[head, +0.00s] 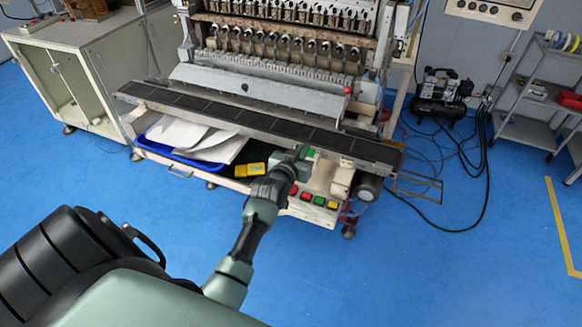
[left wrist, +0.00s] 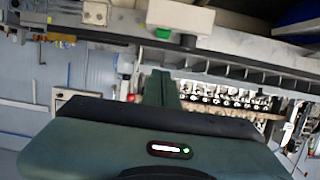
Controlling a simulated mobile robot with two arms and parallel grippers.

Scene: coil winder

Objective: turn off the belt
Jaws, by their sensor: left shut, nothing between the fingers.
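The belt (head: 215,109) is a long dark strip in a metal frame across the front of the coil winder (head: 270,45). My left gripper (head: 303,151) is shut and empty, at the front edge of the belt frame near its right part. Beside its tip is a small pale switch box (head: 312,154) with green on it, partly hidden by the gripper. My right gripper is not in view.
Below the belt, a panel carries red, green and yellow buttons (head: 319,200). A blue tray (head: 180,157) with papers and a yellow device (head: 249,169) lie to the left. A motor (head: 368,187) sits at the right end. Blue floor in front is clear.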

